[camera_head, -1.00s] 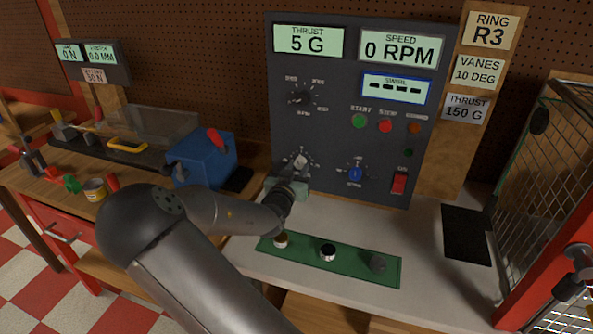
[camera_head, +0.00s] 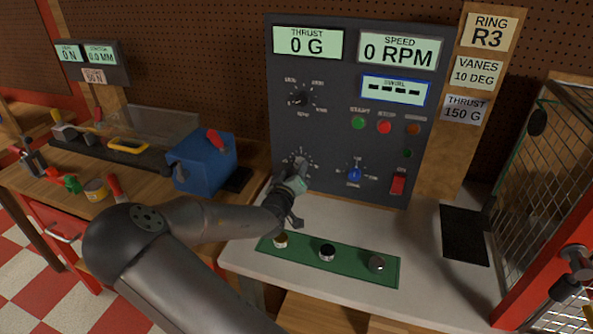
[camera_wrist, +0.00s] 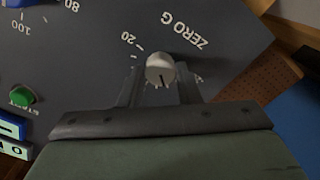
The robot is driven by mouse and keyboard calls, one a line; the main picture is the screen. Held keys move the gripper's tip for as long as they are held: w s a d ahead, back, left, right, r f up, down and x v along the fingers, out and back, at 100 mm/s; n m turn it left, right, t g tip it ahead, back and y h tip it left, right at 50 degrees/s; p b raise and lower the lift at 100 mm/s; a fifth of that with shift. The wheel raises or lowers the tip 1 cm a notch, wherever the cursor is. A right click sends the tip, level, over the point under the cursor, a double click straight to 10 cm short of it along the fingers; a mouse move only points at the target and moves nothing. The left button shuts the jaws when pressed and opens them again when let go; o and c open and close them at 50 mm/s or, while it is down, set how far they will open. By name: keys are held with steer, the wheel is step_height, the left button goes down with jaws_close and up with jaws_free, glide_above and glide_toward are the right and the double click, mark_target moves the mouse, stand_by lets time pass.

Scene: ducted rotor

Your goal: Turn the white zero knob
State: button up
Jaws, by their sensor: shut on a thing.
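The white zero knob (camera_wrist: 160,69) sits on the dark panel below the "ZERO G" label in the wrist view, with a dark pointer line on its face. My gripper (camera_wrist: 160,88) is shut on the knob, one finger on each side. In the head view my gripper (camera_head: 298,178) is at the lower left of the control panel (camera_head: 330,135), partly covering the knob (camera_head: 301,161) and its scale. The thrust display (camera_head: 308,41) reads 0 G.
The speed display (camera_head: 400,49) reads 0 RPM. A blue knob (camera_head: 355,174) and a red switch (camera_head: 398,185) are right of my gripper. A green mat (camera_head: 345,267) with several small parts lies on the bench below. A wire-mesh cage (camera_head: 550,180) stands at the right.

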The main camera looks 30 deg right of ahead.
stand_by(0.4)
steer(key=o, duration=1)
steer(key=shift+c, duration=0.2)
steer(key=b+v, duration=0.1)
steer(key=v, duration=1.6)
steer(key=shift+s+a+r, duration=0.1)
steer(key=shift+a, duration=0.1)
